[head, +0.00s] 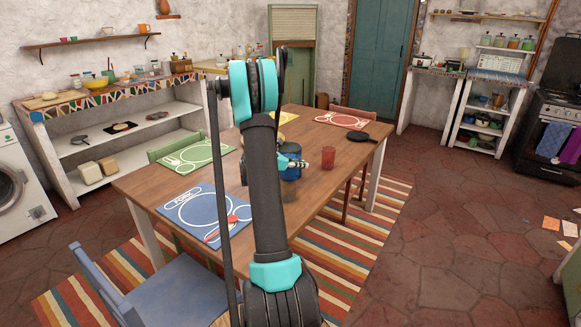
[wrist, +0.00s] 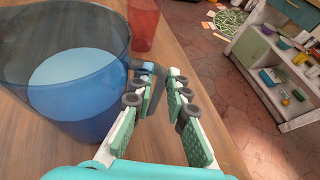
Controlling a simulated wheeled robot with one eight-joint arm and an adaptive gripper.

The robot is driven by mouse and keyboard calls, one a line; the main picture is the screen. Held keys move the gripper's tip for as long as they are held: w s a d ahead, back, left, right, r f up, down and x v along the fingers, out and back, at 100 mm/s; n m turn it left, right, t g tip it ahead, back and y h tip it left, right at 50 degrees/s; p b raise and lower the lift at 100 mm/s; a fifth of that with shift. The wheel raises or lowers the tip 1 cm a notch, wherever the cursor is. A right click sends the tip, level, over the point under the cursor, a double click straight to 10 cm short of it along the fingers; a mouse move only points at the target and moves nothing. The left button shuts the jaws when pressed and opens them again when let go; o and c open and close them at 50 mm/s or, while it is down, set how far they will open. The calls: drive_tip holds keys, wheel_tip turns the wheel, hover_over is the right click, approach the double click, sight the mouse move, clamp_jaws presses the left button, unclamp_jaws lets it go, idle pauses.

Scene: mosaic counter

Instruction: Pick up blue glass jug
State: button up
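The blue glass jug (wrist: 75,95) is large at the left of the wrist view, upright on the wooden table. In the head view the jug (head: 291,172) stands right of my arm, partly hidden by it and the gripper. My gripper (wrist: 163,82) is open, with a gap between its fingers. It is beside the jug's right side, where a dark blue part, likely the handle, shows at the left fingertip. I cannot tell whether that part lies between the fingers or touches them. In the head view my gripper (head: 298,163) is mostly hidden.
A red glass (wrist: 143,22) stands beyond the jug; it also shows in the head view (head: 328,157). A dark pan (head: 376,131) lies at the table's right. Placemats lie around the table (head: 253,230), including a blue one (head: 200,214). Shelves (wrist: 275,75) stand across the floor.

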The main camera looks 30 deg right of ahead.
drive_tip(key=shift+c, duration=0.3)
clamp_jaws()
drive_tip(key=shift+r, duration=0.2)
